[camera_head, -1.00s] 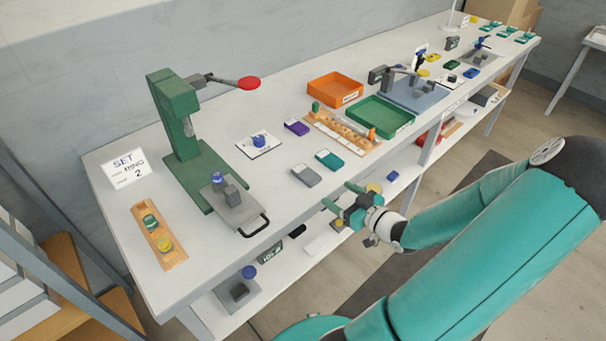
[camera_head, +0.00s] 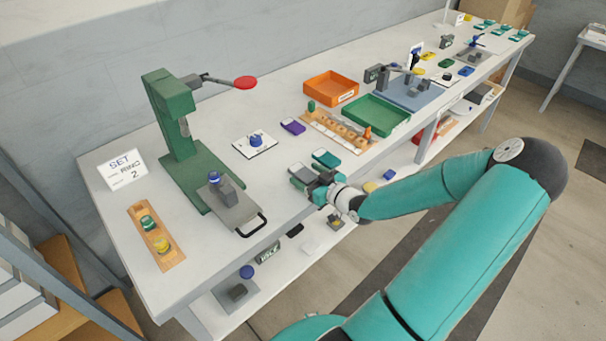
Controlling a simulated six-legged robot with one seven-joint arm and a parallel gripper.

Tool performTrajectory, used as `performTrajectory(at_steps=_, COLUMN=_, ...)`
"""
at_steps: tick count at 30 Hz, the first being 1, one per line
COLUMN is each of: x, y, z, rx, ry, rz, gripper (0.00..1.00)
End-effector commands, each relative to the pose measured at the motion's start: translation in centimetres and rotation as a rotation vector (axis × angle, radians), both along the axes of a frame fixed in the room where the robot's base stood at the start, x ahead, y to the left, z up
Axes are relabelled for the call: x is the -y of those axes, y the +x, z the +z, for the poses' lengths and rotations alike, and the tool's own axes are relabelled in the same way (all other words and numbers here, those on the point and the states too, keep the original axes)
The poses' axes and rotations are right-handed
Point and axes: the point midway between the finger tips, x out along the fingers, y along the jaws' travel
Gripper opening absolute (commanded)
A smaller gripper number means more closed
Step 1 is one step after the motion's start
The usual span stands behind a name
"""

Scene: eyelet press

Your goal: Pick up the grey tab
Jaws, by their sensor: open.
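The grey tab (camera_head: 302,172) lies flat on the white bench, near its front edge, between the green press and the teal tab. My gripper (camera_head: 301,178) has its fingers at the grey tab, low over the bench. The fingers are apart and cover part of the tab. I cannot tell whether they touch it or are lowered on both sides of it. The tab appears to rest on the bench.
A teal tab (camera_head: 326,159) lies close behind my gripper, and a purple tab (camera_head: 293,126) lies farther back. The green press (camera_head: 172,130) stands to the left with its grey handled plate (camera_head: 233,213). Orange (camera_head: 331,88) and green (camera_head: 377,114) trays stand to the right.

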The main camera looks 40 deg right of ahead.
Motion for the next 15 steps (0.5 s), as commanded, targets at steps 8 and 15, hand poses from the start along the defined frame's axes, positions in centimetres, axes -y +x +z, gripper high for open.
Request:
performTrajectory(at_steps=8, x=0.02, y=-0.06, z=-0.01, rx=-0.001, ry=0.000, rz=0.000, gripper=0.38)
performTrajectory(at_steps=15, x=0.02, y=-0.07, z=-0.01, rx=0.000, ry=0.000, rz=-0.001, gripper=0.23)
